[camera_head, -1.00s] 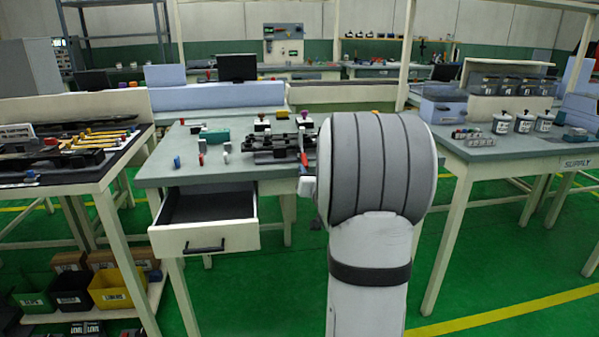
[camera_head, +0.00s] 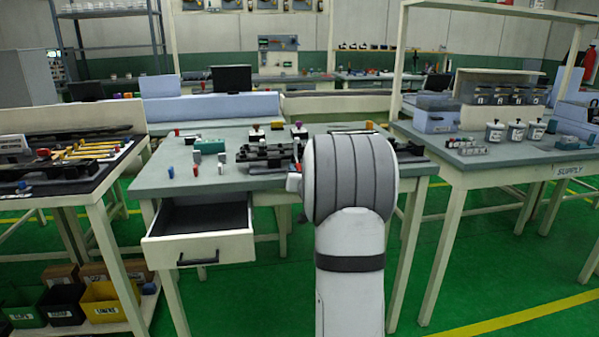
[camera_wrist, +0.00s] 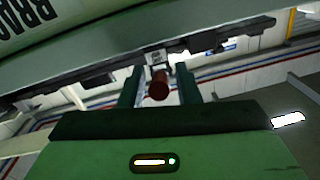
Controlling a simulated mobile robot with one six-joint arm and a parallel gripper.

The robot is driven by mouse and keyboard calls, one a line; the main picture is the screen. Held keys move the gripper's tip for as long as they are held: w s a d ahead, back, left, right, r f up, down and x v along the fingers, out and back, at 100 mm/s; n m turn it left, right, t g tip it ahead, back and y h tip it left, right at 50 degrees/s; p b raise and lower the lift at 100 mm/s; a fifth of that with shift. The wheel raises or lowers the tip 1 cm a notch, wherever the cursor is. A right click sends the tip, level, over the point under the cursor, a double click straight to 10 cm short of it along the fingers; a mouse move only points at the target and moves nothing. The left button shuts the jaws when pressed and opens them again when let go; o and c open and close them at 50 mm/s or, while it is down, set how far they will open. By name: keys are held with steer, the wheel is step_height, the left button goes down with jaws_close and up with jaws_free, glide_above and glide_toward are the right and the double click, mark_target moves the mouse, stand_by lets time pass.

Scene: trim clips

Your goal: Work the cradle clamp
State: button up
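In the head view, a dark cradle fixture (camera_head: 262,160) lies on the grey workbench (camera_head: 165,183), partly hidden by my arm. In the wrist view, a red cylindrical knob (camera_wrist: 158,86), apparently the clamp handle, hangs from a small metal bracket (camera_wrist: 156,58). My gripper (camera_wrist: 159,88) has its two dark green fingers on either side of this knob. A gap shows between the knob and each finger, so the gripper looks open. A long dark rail (camera_wrist: 225,38) crosses above the fingertips, next to a pale green part lettered "BRAC". My arm hides the gripper in the head view.
An open, empty-looking drawer (camera_head: 200,247) juts from the bench front. Small coloured pegs (camera_head: 196,168) and a teal block (camera_head: 210,146) stand left of the fixture. A supply table (camera_head: 490,168) with jars stands at the right, and a tool table (camera_head: 60,190) at the left.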

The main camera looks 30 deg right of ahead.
jaws_close()
steer(key=shift+a+r, duration=0.1)
stand_by(0.3)
